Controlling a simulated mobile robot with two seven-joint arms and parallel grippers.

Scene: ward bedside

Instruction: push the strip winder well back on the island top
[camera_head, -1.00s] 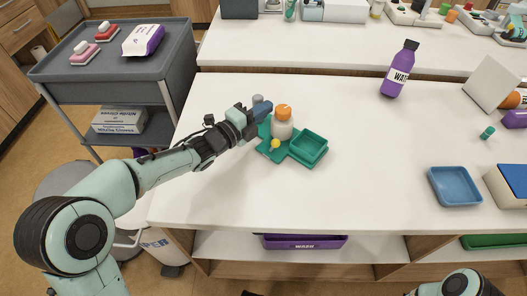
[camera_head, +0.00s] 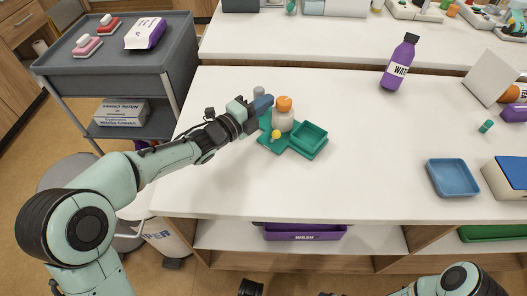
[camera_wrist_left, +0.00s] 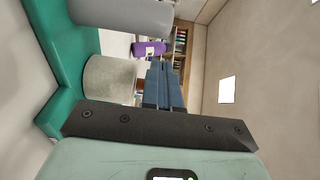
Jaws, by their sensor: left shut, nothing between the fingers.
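The strip winder (camera_head: 295,151) is a green base on the white island top, left of the middle. It has a square open tray (camera_head: 309,136) at its right, a pale roller with an orange cap (camera_head: 285,103), a yellow knob (camera_head: 277,134) and a grey post (camera_head: 259,91). My left gripper (camera_head: 263,103) is at its back left, its blue fingers shut and empty, close beside the roller. I cannot tell whether they touch. The left wrist view shows the blue fingers (camera_wrist_left: 165,86) next to the green base (camera_wrist_left: 72,50).
The island top (camera_head: 370,150) is clear behind and right of the winder. A purple bottle (camera_head: 399,64) stands back right, with a blue tray (camera_head: 452,179) and a small green cap (camera_head: 486,126) further right. A grey trolley (camera_head: 120,60) stands left.

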